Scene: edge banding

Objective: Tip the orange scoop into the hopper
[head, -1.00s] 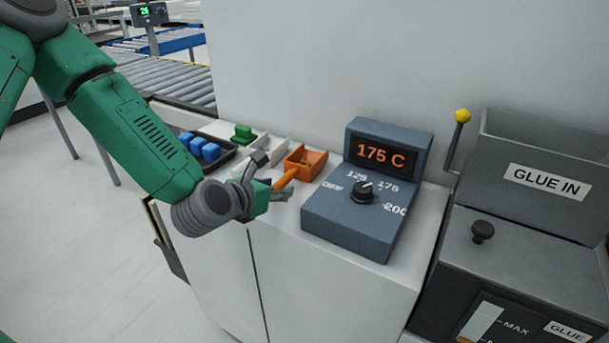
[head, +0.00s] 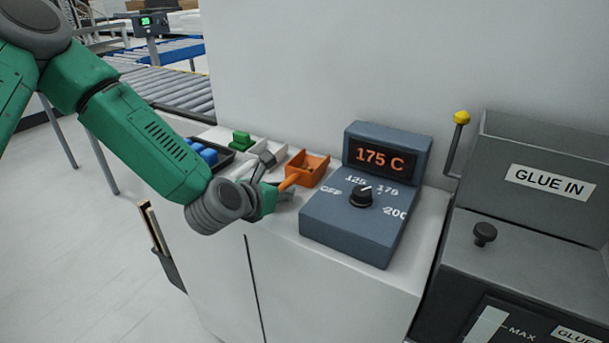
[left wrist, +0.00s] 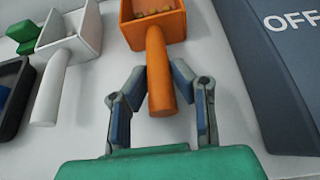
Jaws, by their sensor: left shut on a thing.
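The orange scoop (head: 308,167) sits on the white cabinet top, left of the temperature box, with its handle toward me. In the left wrist view the scoop (left wrist: 152,28) holds a few small pale pieces. My left gripper (head: 283,184) is at the scoop's handle. In the left wrist view its two fingers (left wrist: 160,97) stand on either side of the handle. The hopper (head: 545,140), a grey box labelled GLUE IN, stands at the right. My right gripper is not in view.
The blue-grey temperature box (head: 358,212) reads 175 C, close right of the scoop. A white scoop (left wrist: 75,38) and a black tray (left wrist: 12,88) with blue blocks lie left. A yellow-knobbed lever (head: 461,118) stands at the hopper's left side.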

